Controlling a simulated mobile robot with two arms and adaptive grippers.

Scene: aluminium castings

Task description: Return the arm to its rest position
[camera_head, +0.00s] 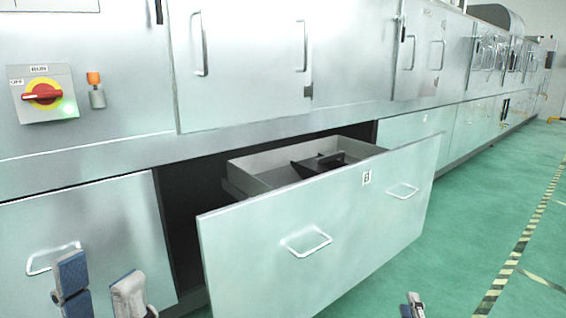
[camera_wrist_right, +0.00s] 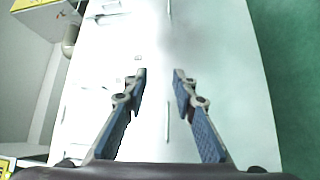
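My left gripper (camera_head: 98,296) is at the bottom left of the head view, in front of the lower cabinet. Its two blue-padded fingers stand apart with nothing between them. Only a fingertip of my right gripper (camera_head: 412,304) shows at the bottom edge of the head view, right of the open drawer. In the right wrist view my right gripper (camera_wrist_right: 159,75) has its two fingers apart and empty, with a pale panel and its handles beyond them.
A large drawer (camera_head: 330,225) marked B is pulled out, with dark parts (camera_head: 318,163) inside. A grey machine (camera_head: 260,60) with a red and yellow switch (camera_head: 42,93) stands behind. Green floor (camera_head: 480,200) is clear at right, with a striped line (camera_head: 515,255).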

